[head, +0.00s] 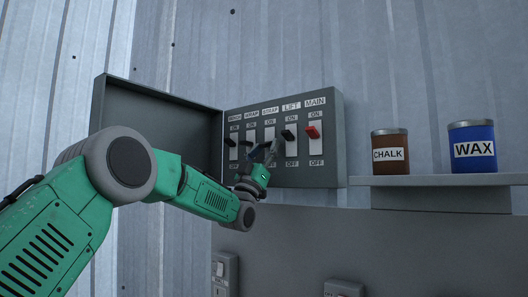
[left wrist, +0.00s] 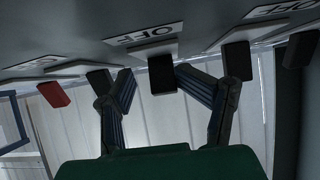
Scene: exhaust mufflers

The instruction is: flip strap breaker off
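The grey breaker panel (head: 330,165) hangs on the wall with a row of switches. The strap breaker is the third from the left; its label (head: 270,110) reads like STRAP, and my gripper partly covers its lever. In the left wrist view its black lever (left wrist: 162,75) lies between my fingertips, below an upside-down OFF plate; the right fingertip looks close to it. Contact cannot be told. My left gripper (head: 269,154) is in front of the panel's lower middle, with fingers apart (left wrist: 153,76). My right gripper is out of view.
The red main lever (head: 313,132) and black lift lever (head: 289,135) sit right of the strap breaker, both toward ON. Other black levers are left. The open panel door (head: 165,125) stands at left. Chalk (head: 390,152) and wax (head: 473,148) cans stand on a shelf at right.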

